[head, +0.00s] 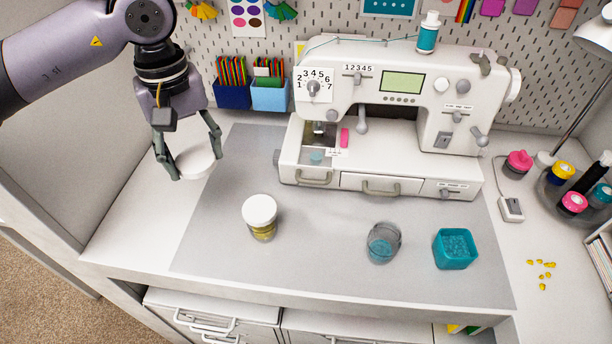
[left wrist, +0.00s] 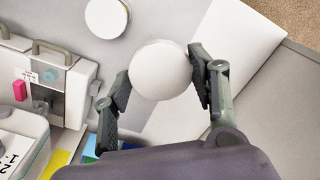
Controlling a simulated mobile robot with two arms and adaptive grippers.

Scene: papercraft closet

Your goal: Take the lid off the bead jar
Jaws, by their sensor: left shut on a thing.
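My left gripper (head: 194,160) is shut on a round white lid (head: 194,164), which it holds over the left part of the table. In the left wrist view the lid (left wrist: 160,70) sits between the two fingers of the left gripper (left wrist: 164,82). A clear jar with teal beads (head: 382,246) stands open, without a lid, on the grey mat. Another clear jar with yellow beads (head: 262,232) stands nearer the gripper with a white lid (head: 260,210) on top. That second lid also shows in the left wrist view (left wrist: 107,17). My right gripper is not in view.
A teal square container (head: 455,249) of beads stands right of the open jar. A white sewing machine (head: 400,95) stands behind the mat. Loose yellow beads (head: 541,268) lie at the right. The left front of the mat (head: 215,240) is clear.

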